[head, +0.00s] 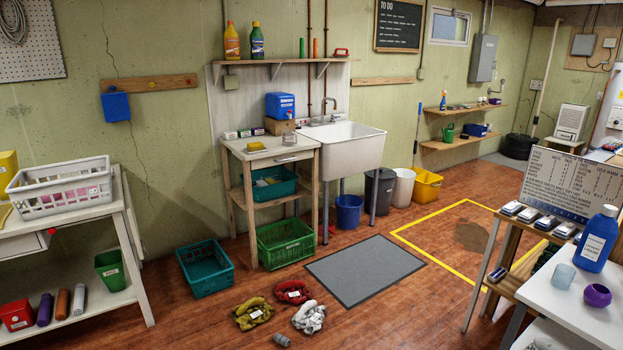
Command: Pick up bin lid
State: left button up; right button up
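A dark grey bin (380,192) stands on the floor against the far wall, just right of the white sink. Its top is small in the picture, and I cannot tell whether a lid is on it. A white bin (403,188) and a yellow bin (427,188) stand beside it to the right. A small green bin (110,271) sits on the lower shelf at the left. I cannot make out a separate bin lid. Neither of my grippers is in view.
A grey mat (363,270) lies mid-floor. Laundry piles (309,317) and a teal basket (205,268) lie nearby. A yellow taped square (468,240) surrounds a brown patch on open floor. A white table (575,295) stands front right; a shelving unit (75,227) stands left.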

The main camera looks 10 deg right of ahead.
aim_at(384, 173)
jog(key=i+l+z, duration=0.45)
jog(key=i, duration=0.75)
jog(key=i+z, duration=0.45)
jog(key=i, duration=0.8)
jog(key=i+l, duration=0.1)
jog(key=i, duration=1)
jog(key=i+l, duration=0.15)
jog(key=i, duration=0.95)
jog(key=i+l, duration=0.1)
jog(key=i, duration=0.95)
jog(key=i+l, duration=0.1)
jog(key=i, duration=1)
